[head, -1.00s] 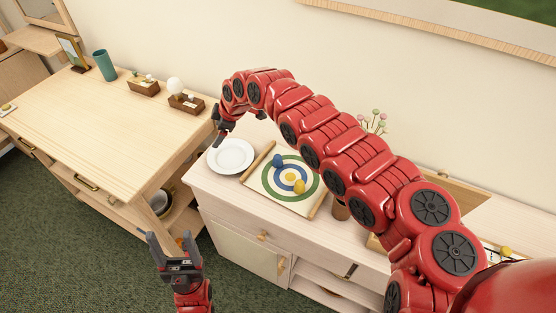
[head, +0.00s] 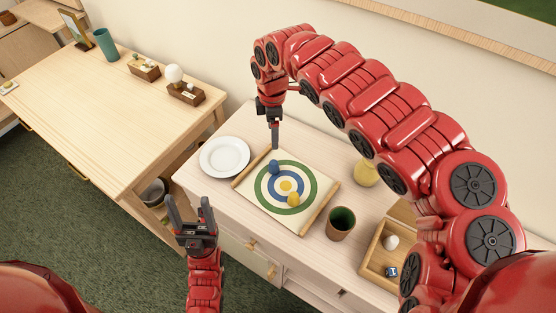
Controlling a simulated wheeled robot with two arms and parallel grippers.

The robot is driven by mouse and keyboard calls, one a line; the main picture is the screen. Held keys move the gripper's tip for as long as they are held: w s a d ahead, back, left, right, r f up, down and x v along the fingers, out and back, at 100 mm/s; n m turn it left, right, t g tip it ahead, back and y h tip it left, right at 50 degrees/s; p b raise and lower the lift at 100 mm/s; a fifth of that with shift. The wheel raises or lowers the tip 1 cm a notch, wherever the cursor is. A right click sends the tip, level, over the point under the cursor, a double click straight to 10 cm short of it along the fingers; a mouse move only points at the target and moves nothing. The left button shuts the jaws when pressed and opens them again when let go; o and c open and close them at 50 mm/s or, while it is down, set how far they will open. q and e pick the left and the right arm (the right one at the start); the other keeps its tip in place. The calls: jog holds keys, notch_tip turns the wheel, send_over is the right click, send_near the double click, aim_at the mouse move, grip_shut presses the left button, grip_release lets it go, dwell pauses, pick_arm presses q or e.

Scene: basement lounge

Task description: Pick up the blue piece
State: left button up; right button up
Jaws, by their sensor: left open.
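The blue piece (head: 274,167) is a small rounded piece on the target board (head: 303,223), at the upper left of its rings. My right gripper (head: 275,143) points down just above and behind the blue piece in the picture. It shows edge-on, so its opening cannot be told, and no contact with the piece can be made out. My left gripper (head: 189,204) is open and empty, fingers up, in front of the cabinet and left of the board.
A yellow piece (head: 293,199) is on the board's lower rings. A white plate (head: 224,157) lies left of the board. A dark cup (head: 340,223) and a wooden box (head: 377,258) with small items stand to the right. A wooden desk (head: 120,110) is at left.

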send_near(273, 162)
notch_tip(273, 162, down, 5)
jog(key=shift+f+b, duration=0.1)
jog(key=shift+b, duration=0.2)
jog(key=shift+s+f, duration=0.1)
jog(key=shift+f, duration=0.3)
jog(key=shift+f+p, duration=0.5)
notch_tip(273, 162, down, 3)
jog(key=shift+p, duration=0.55)
jog(key=shift+d+f, duration=0.15)
jog(key=shift+f, duration=0.45)
grip_shut()
